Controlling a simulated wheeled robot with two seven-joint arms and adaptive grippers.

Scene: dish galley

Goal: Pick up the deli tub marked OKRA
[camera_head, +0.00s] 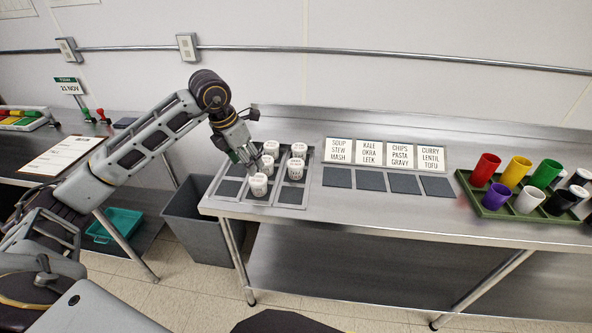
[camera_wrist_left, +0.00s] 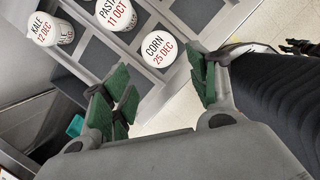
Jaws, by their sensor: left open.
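Several white deli tubs stand in a grey compartmented tray (camera_head: 230,207) on the steel counter. In the head view their lettering is too small to read. In the left wrist view three labels read KALE 12 DEC (camera_wrist_left: 45,30), PASTA 11 OCT (camera_wrist_left: 116,14) and CORN 25 DEC (camera_wrist_left: 158,48). No label that I can read says OKRA. My left gripper (camera_head: 250,160) is over the left part of the tray, close to the tubs. It is open, with green finger pads apart (camera_wrist_left: 160,90) and nothing between them. My right gripper is out of view.
Four word cards (camera_head: 370,153) stand behind dark square pads (camera_head: 370,180), right of the tray. A green rack (camera_head: 495,212) of coloured cups is farther right. A grey bin (camera_head: 190,220) stands on the floor below. A clipboard (camera_head: 62,156) lies on the left counter.

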